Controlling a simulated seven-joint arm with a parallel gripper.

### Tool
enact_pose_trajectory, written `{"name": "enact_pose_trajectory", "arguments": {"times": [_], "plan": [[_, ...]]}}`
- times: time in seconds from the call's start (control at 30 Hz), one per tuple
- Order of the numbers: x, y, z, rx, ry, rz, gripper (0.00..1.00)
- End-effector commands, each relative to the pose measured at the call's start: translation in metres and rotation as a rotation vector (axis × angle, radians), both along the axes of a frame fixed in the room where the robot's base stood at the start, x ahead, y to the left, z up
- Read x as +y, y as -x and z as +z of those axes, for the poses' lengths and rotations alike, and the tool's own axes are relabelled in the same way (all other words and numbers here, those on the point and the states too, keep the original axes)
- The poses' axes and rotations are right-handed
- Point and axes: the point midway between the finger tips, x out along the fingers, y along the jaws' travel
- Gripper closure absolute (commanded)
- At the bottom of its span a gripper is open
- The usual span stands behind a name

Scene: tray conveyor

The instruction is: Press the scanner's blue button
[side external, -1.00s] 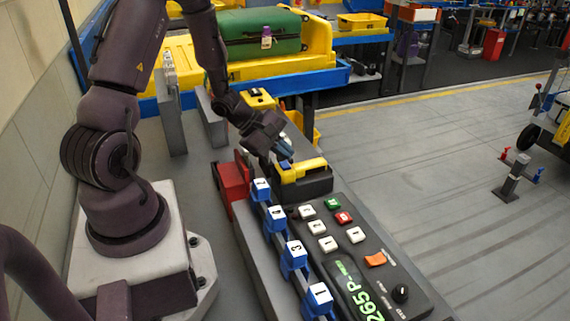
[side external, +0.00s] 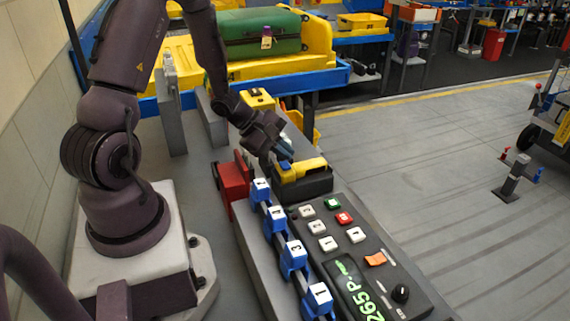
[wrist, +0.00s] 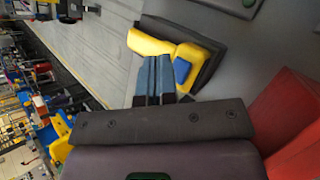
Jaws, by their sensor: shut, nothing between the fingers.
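The scanner (side external: 306,168) is yellow and lies in a black cradle (side external: 318,186) beyond the button panel. Its blue button (side external: 285,165) shows at its left end, and in the wrist view the blue button (wrist: 182,70) is clear on the yellow body. My gripper (side external: 287,147) is shut and empty, with its bluish fingers pointing toward the scanner. In the wrist view the gripper's fingertips (wrist: 155,60) are beside the blue button, to its left, over the yellow body's edge. I cannot tell whether they touch the scanner.
A black panel (side external: 385,270) with white, green, red and orange buttons and a dial lies in front. Several numbered blue blocks (side external: 293,255) stand along its left. A red block (side external: 233,180) is left of the cradle. A yellow tray with a green suitcase (side external: 258,32) is behind.

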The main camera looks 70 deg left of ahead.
Motion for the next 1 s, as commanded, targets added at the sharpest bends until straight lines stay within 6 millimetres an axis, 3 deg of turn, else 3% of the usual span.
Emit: {"name": "enact_pose_trajectory", "arguments": {"times": [1.0], "plan": [[0.0000,-0.0001,-0.0087,0.000,0.000,0.000,1.00]]}}
